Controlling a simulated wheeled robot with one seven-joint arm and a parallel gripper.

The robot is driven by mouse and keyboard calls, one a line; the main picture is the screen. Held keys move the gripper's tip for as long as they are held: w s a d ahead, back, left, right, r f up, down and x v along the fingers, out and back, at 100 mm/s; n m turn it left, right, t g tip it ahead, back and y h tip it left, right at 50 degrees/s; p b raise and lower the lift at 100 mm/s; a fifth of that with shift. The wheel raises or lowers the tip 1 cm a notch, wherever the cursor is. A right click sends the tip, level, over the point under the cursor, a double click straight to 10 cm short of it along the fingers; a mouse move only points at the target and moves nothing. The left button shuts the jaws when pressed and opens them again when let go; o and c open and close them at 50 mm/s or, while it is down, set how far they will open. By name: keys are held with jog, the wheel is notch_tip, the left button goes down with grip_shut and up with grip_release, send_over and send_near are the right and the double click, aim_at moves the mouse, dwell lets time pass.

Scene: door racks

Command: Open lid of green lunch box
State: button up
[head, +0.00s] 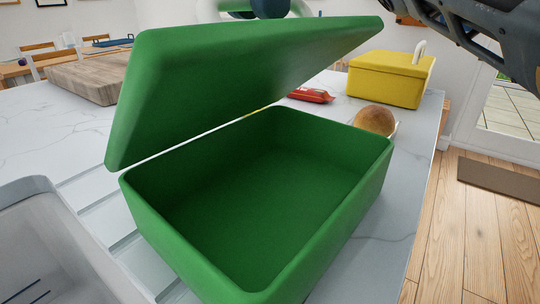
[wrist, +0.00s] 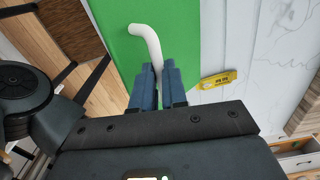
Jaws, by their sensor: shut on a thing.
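The green lunch box (head: 255,235) stands on the counter with its inside empty. Its lid (head: 215,85) is tilted up at an angle, raised at the front and low along the back. In the wrist view the green lid (wrist: 112,50) fills the upper middle, with a white bent handle (wrist: 147,38) on it. My gripper (wrist: 158,72) is shut on the handle, with blue fingers on either side of it. In the head view the fingers and handle are hidden behind the raised lid.
A yellow lunch box (head: 388,80), a bread roll (head: 375,121) and a red packet (head: 311,95) are behind and right of the green box. A wooden board (head: 90,78) lies back left. A grey basin (head: 55,240) is front left. A small yellow item (wrist: 218,79) lies beside the lid.

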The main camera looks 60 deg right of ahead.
jog(key=shift+w+r, duration=0.15)
jog(key=shift+w, duration=0.15)
jog(key=shift+w+d+r, duration=0.1)
jog(key=shift+w+r, duration=0.1)
jog(key=shift+w, duration=0.35)
dwell(0.5)
jog(key=shift+w+r+p, duration=0.2)
jog(key=shift+w+p, duration=0.1)
jog(key=shift+w, duration=0.4)
jog(key=shift+w+d+r, duration=0.1)
jog(key=shift+w, duration=0.5)
